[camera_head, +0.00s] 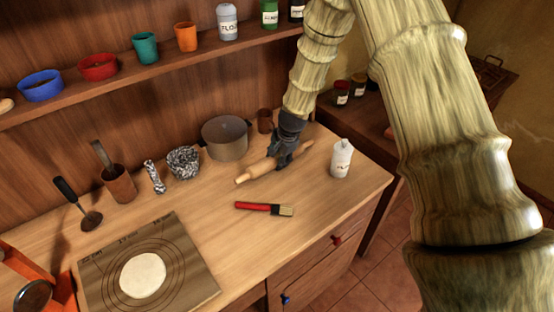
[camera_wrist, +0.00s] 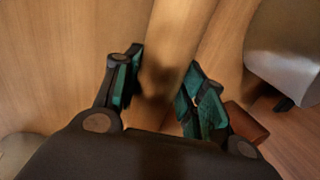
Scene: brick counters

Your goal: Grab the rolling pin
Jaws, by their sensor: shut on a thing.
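The wooden rolling pin (camera_head: 260,168) lies on the counter (camera_head: 220,225) in front of the grey pot. My gripper (camera_head: 281,161) is around its body from above, in the head view. In the wrist view the pin (camera_wrist: 178,40) runs between the two dark, green-padded fingers of my gripper (camera_wrist: 160,92). The fingers are shut on it, one on each side. My fingers hide a middle part of the pin. The pin appears to be at counter level; I cannot tell whether it touches the surface.
A grey pot (camera_head: 225,138) stands close behind the pin, with a brown cup (camera_head: 265,121) beside it. A white bottle (camera_head: 341,160) stands to the right. A red-handled brush (camera_head: 264,208) lies in front. Dough (camera_head: 143,275) rests on a board (camera_head: 193,268) at left.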

